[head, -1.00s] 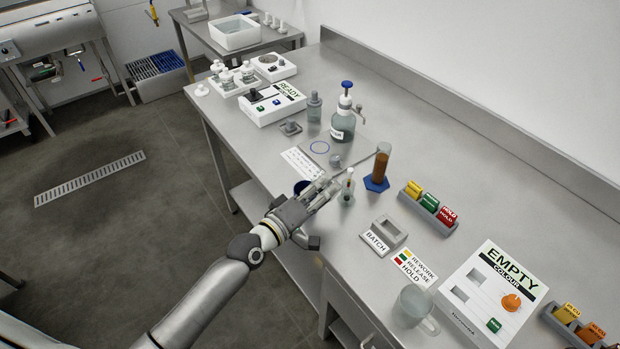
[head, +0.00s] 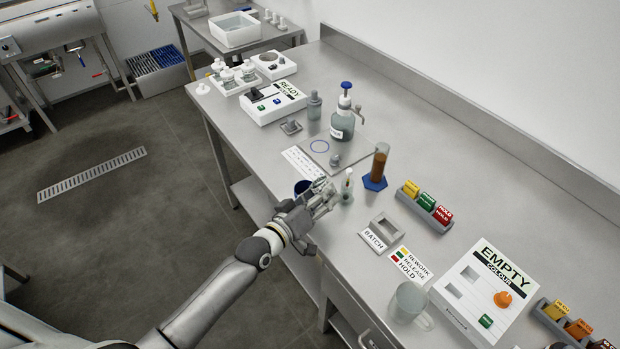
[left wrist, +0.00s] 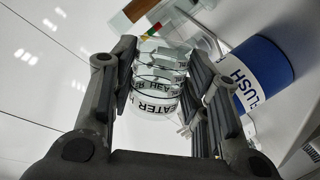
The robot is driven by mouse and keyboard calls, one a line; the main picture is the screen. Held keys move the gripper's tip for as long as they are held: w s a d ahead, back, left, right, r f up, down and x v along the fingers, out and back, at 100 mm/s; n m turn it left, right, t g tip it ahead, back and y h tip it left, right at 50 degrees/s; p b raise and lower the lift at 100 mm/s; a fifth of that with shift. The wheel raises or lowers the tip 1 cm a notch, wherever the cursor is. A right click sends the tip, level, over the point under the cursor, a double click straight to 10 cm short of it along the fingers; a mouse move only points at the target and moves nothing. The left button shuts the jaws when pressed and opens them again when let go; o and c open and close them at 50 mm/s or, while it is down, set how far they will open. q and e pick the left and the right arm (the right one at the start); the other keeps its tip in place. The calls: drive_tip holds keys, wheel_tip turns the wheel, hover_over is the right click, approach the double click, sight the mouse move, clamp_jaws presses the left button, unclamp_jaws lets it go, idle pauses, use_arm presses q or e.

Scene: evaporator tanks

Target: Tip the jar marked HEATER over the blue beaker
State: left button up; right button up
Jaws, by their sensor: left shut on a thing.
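The clear glass jar marked HEATER (left wrist: 158,82) is between the fingers of my left gripper (left wrist: 165,95) in the left wrist view. Only part of its lettering shows. Its axis lies across that of the blue beaker, so it looks tilted; whether anything flows out I cannot tell. The blue beaker (left wrist: 262,68), with a white band reading FLUSH, stands close to the right of the fingers. In the head view, the blue beaker (head: 302,187) is partly hidden beside my left gripper (head: 324,194), which is shut on the jar over the bench's near edge. My right gripper is not in view.
A small vial (head: 347,186) stands just right of my gripper. Beyond it are a brown-filled cylinder (head: 379,163) on a blue foot and a pump bottle (head: 343,122). The BATCH holder (head: 386,228) and a glass mug (head: 408,303) stand nearer on the right.

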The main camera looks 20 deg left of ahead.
use_arm(q)
drive_tip(key=shift+a+f+m, duration=0.1)
drive_tip(key=shift+f+m, duration=0.1)
drive_tip(key=shift+m, duration=0.3)
drive_tip(key=shift+r+m+y+p, duration=0.3)
drive_tip(key=shift+r+p, duration=0.1)
drive_tip(key=shift+p, duration=0.55)
drive_tip(key=r+m+p, duration=0.1)
drive_tip(key=p, duration=0.1)
drive_tip(key=d+r+m+p, duration=0.1)
drive_tip(key=p, duration=0.1)
drive_tip(key=shift+s+d+y, duration=0.15)
drive_tip(key=shift+d+y, duration=0.05)
drive_tip(key=shift+y, duration=0.1)
drive_tip(key=r+m+p, duration=0.1)
drive_tip(key=d+m+p, duration=0.1)
drive_tip(key=p, duration=0.1)
drive_tip(key=shift+s+r+y, duration=0.15)
drive_tip(key=shift+r+y, duration=0.25)
drive_tip(key=shift+d+r+m+p, duration=0.25)
drive_tip(key=shift+m+p, duration=0.15)
drive_tip(key=shift+m, duration=0.2)
